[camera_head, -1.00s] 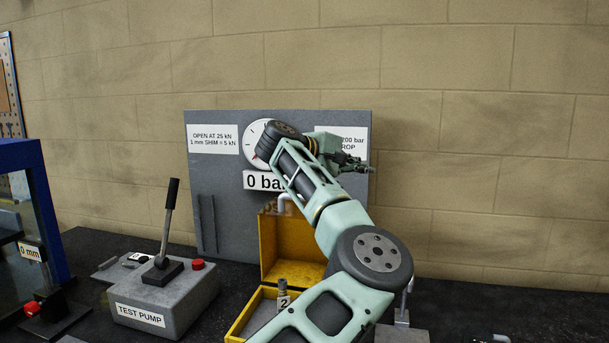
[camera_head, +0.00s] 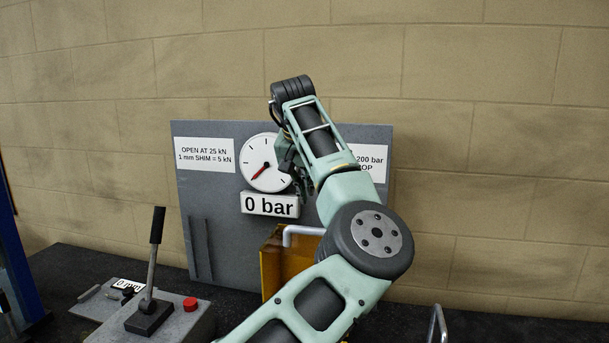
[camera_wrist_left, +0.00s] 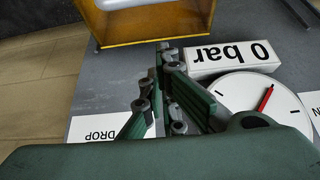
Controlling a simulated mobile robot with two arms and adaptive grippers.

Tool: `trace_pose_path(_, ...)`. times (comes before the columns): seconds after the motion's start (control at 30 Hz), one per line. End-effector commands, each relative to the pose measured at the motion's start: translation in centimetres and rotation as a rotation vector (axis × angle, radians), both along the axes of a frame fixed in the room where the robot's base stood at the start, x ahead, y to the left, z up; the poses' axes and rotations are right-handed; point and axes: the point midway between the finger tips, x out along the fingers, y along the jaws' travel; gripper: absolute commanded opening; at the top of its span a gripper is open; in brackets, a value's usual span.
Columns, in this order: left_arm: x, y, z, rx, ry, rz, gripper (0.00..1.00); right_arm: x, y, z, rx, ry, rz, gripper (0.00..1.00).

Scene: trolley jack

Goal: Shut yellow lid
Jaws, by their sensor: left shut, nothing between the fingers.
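The yellow lid (camera_head: 271,264) stands upright, raised on its box, with a white bar handle (camera_head: 302,230) at its top. My arm hides most of the lid and the box below it. In the left wrist view, the yellow lid (camera_wrist_left: 165,25) shows upside down at the top, with part of the white handle at the edge. My left gripper (camera_head: 297,183) points down in front of the gauge board, above the lid's handle. In the left wrist view, its fingers (camera_wrist_left: 158,72) are shut and empty, apart from the lid. My right gripper is not in view.
The grey gauge board (camera_head: 225,220) stands behind, with a round dial (camera_head: 258,165) and a "0 bar" sign (camera_head: 270,205). A grey test pump (camera_head: 185,325) with an upright lever (camera_head: 154,250) and red button is at left. A metal handle (camera_head: 437,322) stands at lower right.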

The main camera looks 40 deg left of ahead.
Motion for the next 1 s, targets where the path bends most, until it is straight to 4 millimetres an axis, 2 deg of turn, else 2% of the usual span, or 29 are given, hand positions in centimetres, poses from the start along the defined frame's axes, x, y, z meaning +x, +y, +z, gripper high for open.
trace_pose_path(0.1,1.2,0.7,-2.2,-0.003,0.004,0.001,0.0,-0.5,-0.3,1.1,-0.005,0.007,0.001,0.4)
trace_pose_path(0.23,2.2,1.2,-4.4,-0.003,0.001,0.001,0.0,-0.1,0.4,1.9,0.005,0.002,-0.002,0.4)
trace_pose_path(0.5,-0.5,-0.3,-4.8,-0.002,-0.003,0.003,0.0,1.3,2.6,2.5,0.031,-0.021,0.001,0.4)
trace_pose_path(0.7,-1.2,-0.6,-5.1,-0.001,-0.001,0.003,0.0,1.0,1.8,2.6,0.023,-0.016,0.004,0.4)
trace_pose_path(1.0,-1.3,-0.7,-5.1,-0.001,-0.001,0.003,0.0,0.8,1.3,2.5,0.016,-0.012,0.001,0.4)
